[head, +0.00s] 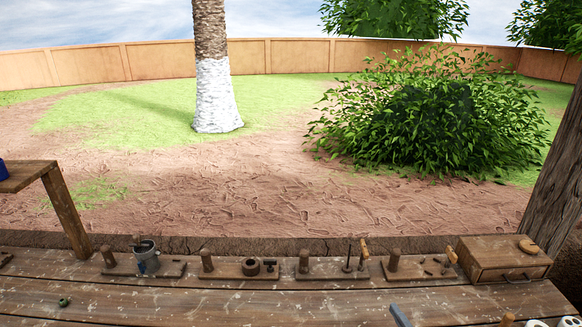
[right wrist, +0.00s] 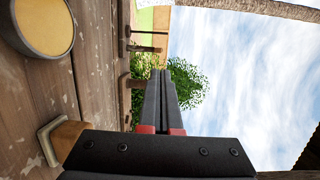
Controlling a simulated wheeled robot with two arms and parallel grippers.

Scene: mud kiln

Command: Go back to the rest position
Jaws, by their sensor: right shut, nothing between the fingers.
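In the right wrist view my right gripper (right wrist: 160,78) points away from the camera with its two dark fingers together. Nothing shows between them, and it appears held above the wooden workbench. In the head view I cannot clearly make out the right gripper; a blue-grey bar (head: 400,315) shows at the bottom edge and I cannot tell what it is. My left gripper is not in view. The workbench (head: 200,300) runs across the bottom of the head view.
Wooden tool stands with pegs (head: 237,271) line the bench's back edge, one with a metal cup (head: 146,257). A wooden box (head: 497,259) stands at the right, a small green ring (head: 64,301) at the left. A round yellow-topped container (right wrist: 42,25) shows in the wrist view.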

